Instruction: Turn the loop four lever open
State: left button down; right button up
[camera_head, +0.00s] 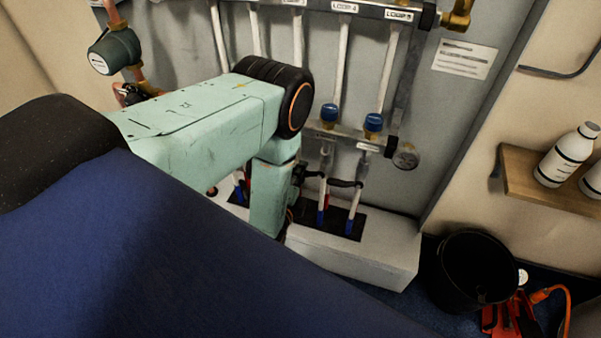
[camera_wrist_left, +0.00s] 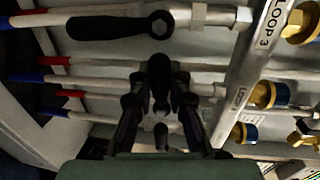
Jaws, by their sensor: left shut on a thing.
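The loop four lever (camera_wrist_left: 160,82) is a small black handle on a pale pipe, in the middle of the left wrist view. My left gripper (camera_wrist_left: 158,105) is shut on it, with a dark finger on each side. The fingers hide much of the handle, so its exact angle is hard to tell. In the head view my left gripper (camera_head: 299,174) is at the lower pipes, mostly behind my pale green arm. The loop four label (camera_head: 344,7) is on the upper rail. My right gripper is not in view.
Another black lever (camera_wrist_left: 110,27) lies along the pipe beside the loop 3 label (camera_wrist_left: 272,25). A black lever (camera_head: 345,183) crosses the pipe just right of my gripper. Blue caps (camera_head: 373,122) sit on the lower rail. A black bucket (camera_head: 470,270) stands at right.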

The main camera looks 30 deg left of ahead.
pick_arm(q)
jog(key=shift+f, duration=0.1)
dwell(0.4)
jog(key=shift+w+d+f+n+t+h+b, duration=0.15)
jog(key=shift+d+f+n+t+h+b, duration=0.45)
jog(key=shift+n, duration=2.1)
jog(key=shift+w+d+f+n+t+h+p, duration=0.15)
jog(key=shift+d+f+n, duration=0.85)
jog(key=shift+n, duration=1.7)
jog(key=shift+w+d+f+n+t+h+b, duration=0.35)
jog(key=shift+d+f+n, duration=0.45)
jog(key=shift+n, duration=1.9)
jog(key=shift+s, duration=0.15)
jog(key=c, duration=1.3)
grip_release()
jog(key=shift+r, duration=0.1)
jog(key=s, duration=0.7)
jog(key=shift+s+d, duration=0.2)
jog(key=shift+d, duration=0.15)
